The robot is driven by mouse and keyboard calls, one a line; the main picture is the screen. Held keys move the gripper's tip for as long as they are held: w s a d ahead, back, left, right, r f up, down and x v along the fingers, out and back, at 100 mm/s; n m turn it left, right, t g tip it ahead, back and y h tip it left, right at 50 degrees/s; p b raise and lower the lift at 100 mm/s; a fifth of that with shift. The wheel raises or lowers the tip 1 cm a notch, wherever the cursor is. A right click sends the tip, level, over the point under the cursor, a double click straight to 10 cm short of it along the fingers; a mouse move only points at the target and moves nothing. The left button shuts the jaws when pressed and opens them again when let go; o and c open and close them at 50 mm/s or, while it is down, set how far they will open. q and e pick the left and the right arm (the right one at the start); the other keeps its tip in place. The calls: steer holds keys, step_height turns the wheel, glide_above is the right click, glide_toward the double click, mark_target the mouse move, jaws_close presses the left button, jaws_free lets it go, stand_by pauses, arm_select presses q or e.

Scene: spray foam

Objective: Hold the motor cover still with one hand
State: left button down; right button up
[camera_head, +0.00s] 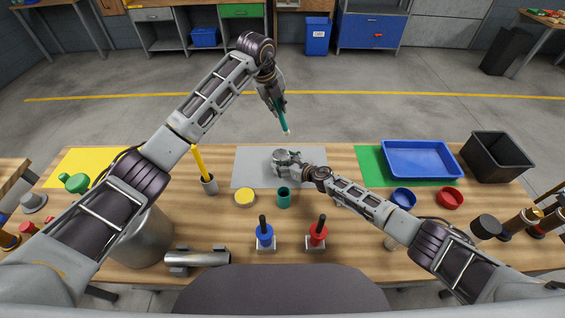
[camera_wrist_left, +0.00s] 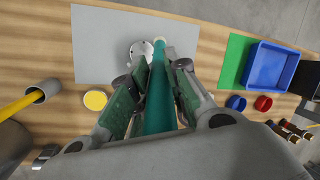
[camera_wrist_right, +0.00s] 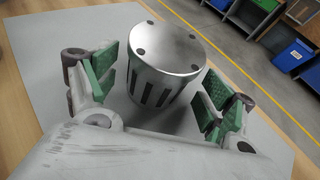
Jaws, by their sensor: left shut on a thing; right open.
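The motor cover is a silver metal cylinder with side slots and small dark holes in its top. It stands upright on the grey mat (camera_head: 250,180) and fills the middle of the right wrist view (camera_wrist_right: 165,55). My right gripper (camera_wrist_right: 160,80) is open, with its green pads on either side of the cover and visible gaps. In the head view, my right gripper (camera_head: 298,164) is at the mat. My left gripper (camera_head: 276,103) is shut on a teal stick (camera_head: 283,117) with a pale tip, high above the mat; the stick also shows in the left wrist view (camera_wrist_left: 159,95).
A teal cup (camera_head: 284,199), yellow disc (camera_head: 244,198) and grey cup with a yellow stick (camera_head: 209,185) stand before the mat. Blue (camera_head: 265,237) and red (camera_head: 317,236) handled tools stand nearer. A blue tray (camera_head: 420,159) and black bin (camera_head: 497,157) are right.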

steer(key=shift+w+a+f, duration=0.35)
steer(key=shift+w+a, duration=0.05)
steer(key=shift+a, duration=0.05)
steer(key=c, duration=1.3)
steer(key=shift+o, duration=0.2)
arm_select(q)
steer(key=shift+s+a, duration=0.15)
steer(key=shift+a, duration=0.05)
steer(key=shift+s+a, duration=1.45)
steer(key=shift+s, duration=0.25)
steer(key=shift+f, duration=0.1)
